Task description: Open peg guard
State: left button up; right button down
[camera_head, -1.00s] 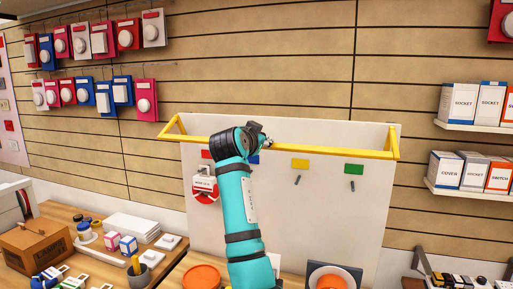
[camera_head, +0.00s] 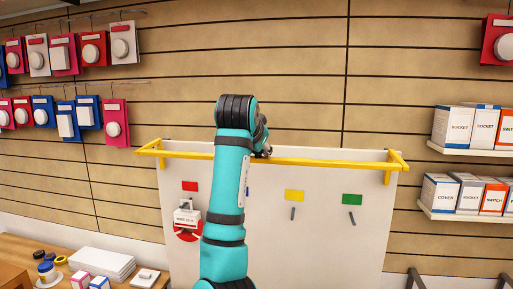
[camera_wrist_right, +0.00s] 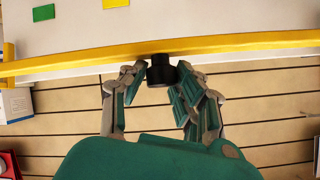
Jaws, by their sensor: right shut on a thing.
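The yellow peg guard (camera_head: 330,162) is a long bar with short side arms, running level across the top part of a white pegboard (camera_head: 320,250). Below it are pegs under yellow (camera_head: 294,196) and green (camera_head: 352,200) labels; another label is red (camera_head: 190,186). My right gripper (camera_head: 263,152) is at the bar, partly hidden by its own arm. In the right wrist view, its fingers (camera_wrist_right: 165,82) are closed around a black knob (camera_wrist_right: 160,72) on the yellow bar (camera_wrist_right: 230,42). My left gripper is not in view.
A red and white tagged item (camera_head: 187,222) hangs at the board's left. Packaged goods (camera_head: 66,52) hang on the slatted wall at left. Shelves with boxes (camera_head: 465,125) are at right. A wooden table (camera_head: 30,245) with small goods stands lower left.

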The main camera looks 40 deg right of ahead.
jog(key=c, duration=1)
grip_release()
jog(key=shift+a, duration=0.35)
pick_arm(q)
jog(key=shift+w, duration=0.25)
pick_arm(e)
jog(key=v, duration=1.2)
jog(key=shift+a, duration=0.1)
